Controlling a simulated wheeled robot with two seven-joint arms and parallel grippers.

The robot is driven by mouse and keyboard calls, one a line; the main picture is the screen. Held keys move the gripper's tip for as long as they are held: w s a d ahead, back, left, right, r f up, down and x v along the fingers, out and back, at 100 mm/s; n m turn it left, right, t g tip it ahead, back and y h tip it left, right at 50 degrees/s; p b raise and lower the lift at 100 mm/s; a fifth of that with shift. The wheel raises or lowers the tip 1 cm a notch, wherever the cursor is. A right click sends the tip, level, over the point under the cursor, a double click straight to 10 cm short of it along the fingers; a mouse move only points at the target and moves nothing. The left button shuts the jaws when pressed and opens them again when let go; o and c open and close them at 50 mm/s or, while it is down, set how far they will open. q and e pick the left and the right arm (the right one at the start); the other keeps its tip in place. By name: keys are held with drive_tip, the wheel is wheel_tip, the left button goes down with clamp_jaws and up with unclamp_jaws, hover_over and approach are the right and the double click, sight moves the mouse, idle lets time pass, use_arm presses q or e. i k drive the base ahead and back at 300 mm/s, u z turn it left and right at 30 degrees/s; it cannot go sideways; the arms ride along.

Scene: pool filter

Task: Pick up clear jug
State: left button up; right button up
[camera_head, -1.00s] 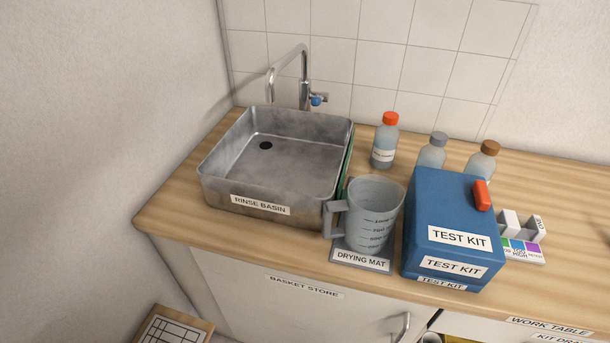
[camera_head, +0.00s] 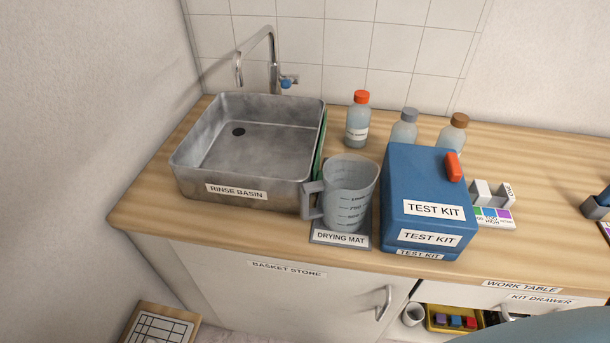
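The clear jug (camera_head: 348,190) is a grey see-through measuring jug with printed volume marks and a handle on its left side. It stands upright on the small grey drying mat (camera_head: 325,239), near the front edge of the worktop. It sits between the rinse basin and the blue test kit, close to both. Its rim is open at the top and nothing covers it from this view. Neither of my grippers can be made out in the head view.
The steel rinse basin (camera_head: 250,180) with its tap (camera_head: 272,60) is left of the jug. The blue test kit box (camera_head: 425,185) stands close on its right. Several capped bottles stand behind. Below, a drawer with a yellow tray (camera_head: 450,319) is partly open. A blue-grey curved shape blocks the lower right corner.

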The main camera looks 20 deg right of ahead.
sight(347, 186)
drive_tip(key=u, duration=0.9)
drive_tip(key=k, duration=0.35)
drive_tip(key=z, duration=0.3)
